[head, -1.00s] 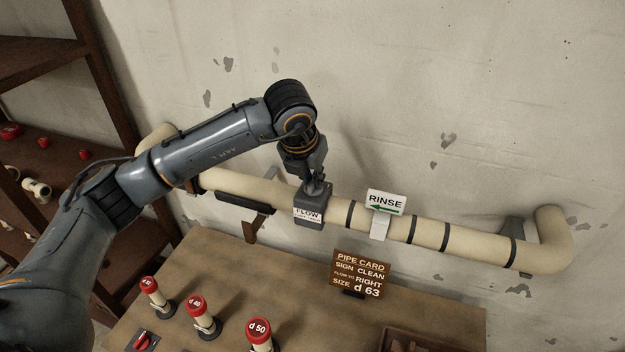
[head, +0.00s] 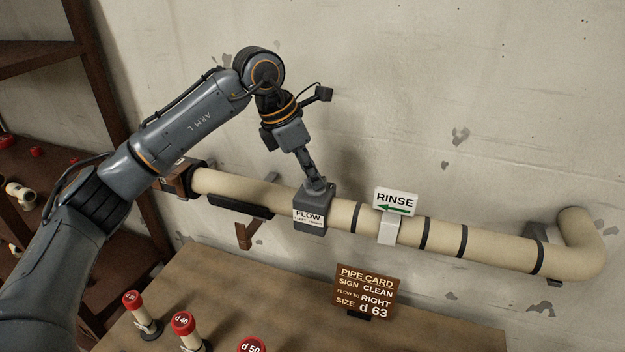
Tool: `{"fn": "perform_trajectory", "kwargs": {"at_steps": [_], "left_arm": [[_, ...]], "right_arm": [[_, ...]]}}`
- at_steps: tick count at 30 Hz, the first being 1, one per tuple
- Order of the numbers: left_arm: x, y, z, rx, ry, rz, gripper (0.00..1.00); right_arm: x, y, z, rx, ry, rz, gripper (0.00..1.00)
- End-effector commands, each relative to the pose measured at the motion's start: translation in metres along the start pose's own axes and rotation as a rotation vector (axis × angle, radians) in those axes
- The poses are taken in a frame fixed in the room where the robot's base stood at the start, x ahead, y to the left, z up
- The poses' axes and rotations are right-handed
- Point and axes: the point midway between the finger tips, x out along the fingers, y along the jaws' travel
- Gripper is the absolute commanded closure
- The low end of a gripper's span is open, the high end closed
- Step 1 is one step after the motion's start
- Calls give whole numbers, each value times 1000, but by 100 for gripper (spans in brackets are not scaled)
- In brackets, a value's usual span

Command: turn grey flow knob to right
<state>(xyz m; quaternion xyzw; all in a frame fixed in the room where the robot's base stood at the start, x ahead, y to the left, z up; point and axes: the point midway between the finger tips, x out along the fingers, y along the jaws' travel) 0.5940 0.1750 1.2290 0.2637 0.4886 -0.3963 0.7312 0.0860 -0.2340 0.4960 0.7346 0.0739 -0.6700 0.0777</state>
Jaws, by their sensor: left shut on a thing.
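The grey flow block (head: 312,222) with a white FLOW label sits on the cream pipe (head: 475,244). The grey flow knob is on top of the block, mostly hidden by the fingertips. My left gripper (head: 316,184) reaches down from the upper left and is shut on the knob, its fingers tilted. Which way the knob points cannot be made out. My right gripper is not in view.
A white RINSE sign (head: 396,202) with a green left arrow stands on the pipe right of the block. A brown pipe card (head: 366,291) reads CLEAN, RIGHT, d 63. Red-capped pieces (head: 183,323) stand on the table (head: 235,282). A shelf stands at left.

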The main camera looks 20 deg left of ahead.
Motion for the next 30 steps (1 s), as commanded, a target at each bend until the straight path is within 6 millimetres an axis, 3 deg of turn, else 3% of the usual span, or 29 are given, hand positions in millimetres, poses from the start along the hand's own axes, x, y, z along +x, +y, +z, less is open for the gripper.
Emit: {"fn": "perform_trajectory", "kwargs": {"at_steps": [15,30], "left_arm": [[-2,4,2,406,-1,-166,100],[-1,5,2,573,0,-234,100]], "right_arm": [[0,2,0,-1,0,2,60],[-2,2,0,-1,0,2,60]]}}
